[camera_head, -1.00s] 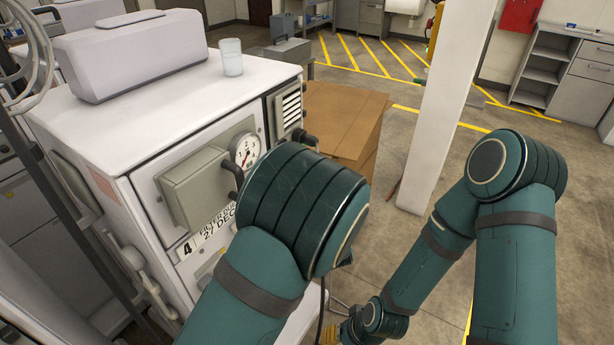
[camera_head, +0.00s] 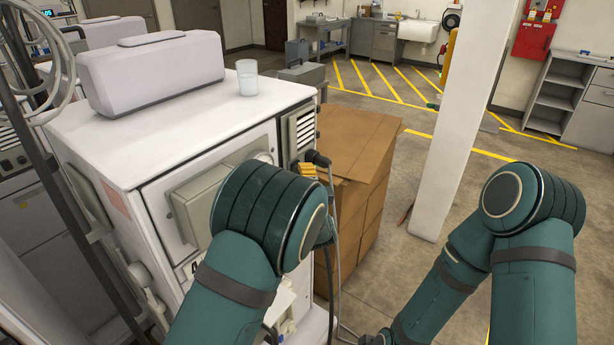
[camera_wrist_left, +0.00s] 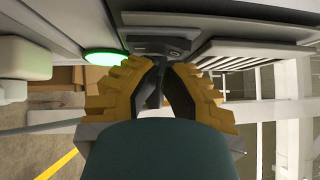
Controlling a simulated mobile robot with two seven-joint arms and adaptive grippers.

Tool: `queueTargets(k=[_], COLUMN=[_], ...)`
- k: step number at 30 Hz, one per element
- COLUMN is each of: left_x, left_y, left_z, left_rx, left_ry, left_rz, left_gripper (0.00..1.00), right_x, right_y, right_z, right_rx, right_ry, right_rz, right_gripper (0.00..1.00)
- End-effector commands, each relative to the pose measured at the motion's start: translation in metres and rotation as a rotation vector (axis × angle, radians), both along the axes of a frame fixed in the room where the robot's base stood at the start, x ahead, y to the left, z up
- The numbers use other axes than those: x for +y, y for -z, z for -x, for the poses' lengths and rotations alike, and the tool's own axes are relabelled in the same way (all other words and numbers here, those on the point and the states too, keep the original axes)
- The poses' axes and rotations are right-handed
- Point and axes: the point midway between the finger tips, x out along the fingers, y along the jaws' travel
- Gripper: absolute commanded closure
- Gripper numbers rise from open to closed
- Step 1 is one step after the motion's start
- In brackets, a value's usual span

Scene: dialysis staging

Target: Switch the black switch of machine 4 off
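Machine 4 (camera_head: 110,150) is the white cabinet at left in the head view; my left arm partly covers its front and number label. My left gripper (camera_head: 308,170) shows as a small yellow patch at the machine's right front edge, beside the vent. In the left wrist view, the left gripper's (camera_wrist_left: 164,66) yellow fingers converge and look shut, with nothing clearly held. A dark fitting (camera_wrist_left: 160,45), possibly the black switch, lies just beyond the fingertips; contact is unclear. A lit green disc (camera_wrist_left: 105,57) is left of it.
A cardboard box stack (camera_head: 352,145) stands close to the machine's right side. A white pillar (camera_head: 455,120) rises to its right. A glass (camera_head: 247,78) and a grey-white case (camera_head: 150,75) sit on the machine. Hoses hang near my left gripper.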

Motion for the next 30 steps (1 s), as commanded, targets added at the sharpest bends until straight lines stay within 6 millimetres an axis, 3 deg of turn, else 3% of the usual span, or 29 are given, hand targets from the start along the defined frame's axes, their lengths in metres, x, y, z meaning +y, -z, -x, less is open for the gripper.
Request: queueTargets(k=[7,17,30], left_x=[0.002,0.009,0.011], left_y=[-0.003,-0.013,-0.007], left_z=[-0.001,-0.006,-0.006], left_rx=[0.015,0.147,0.153], left_ry=[0.0,-0.002,-0.003], left_rz=[0.02,0.203,0.209], left_gripper=[1.0,1.0,1.0], right_x=[0.0,0.001,0.001], right_y=[-0.006,-0.047,-0.043], right_z=[0.001,0.005,0.005], right_rx=[0.002,0.013,0.012], right_ry=[-0.001,-0.001,0.0], right_rz=[0.0,-0.003,-0.002], right_gripper=[0.53,0.53,0.53])
